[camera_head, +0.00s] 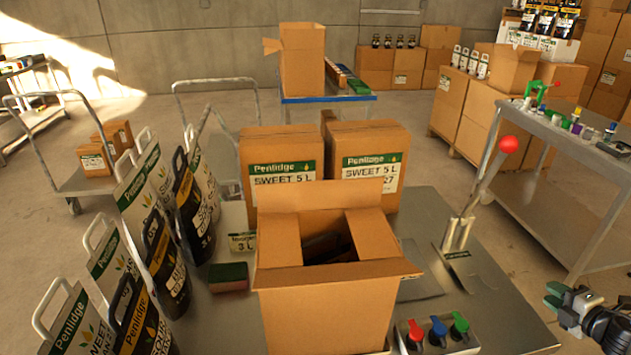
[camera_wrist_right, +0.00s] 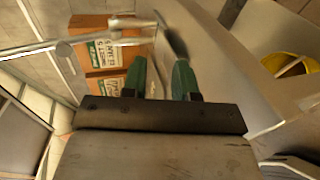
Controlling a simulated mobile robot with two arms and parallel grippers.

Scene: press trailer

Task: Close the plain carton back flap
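The plain carton (camera_head: 325,315) stands open at the front middle of the metal table in the head view. Its back flap (camera_head: 320,194) stands upright along the far edge. The front flap (camera_head: 335,275) is folded outward on the near side. Side panels or flaps show left and right of the opening; the inside is dark, with something black in it that I cannot make out. My right gripper (camera_head: 553,296) is at the lower right, well apart from the carton. In the right wrist view its two green fingers (camera_wrist_right: 161,80) stand apart with nothing held between them. My left gripper is not in view.
Two Penlidge cartons (camera_head: 367,160) stand close behind the plain carton. A red-ball lever (camera_head: 508,144) rises at the right. A box with red, blue and green knobs (camera_head: 438,332) sits at the front right.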

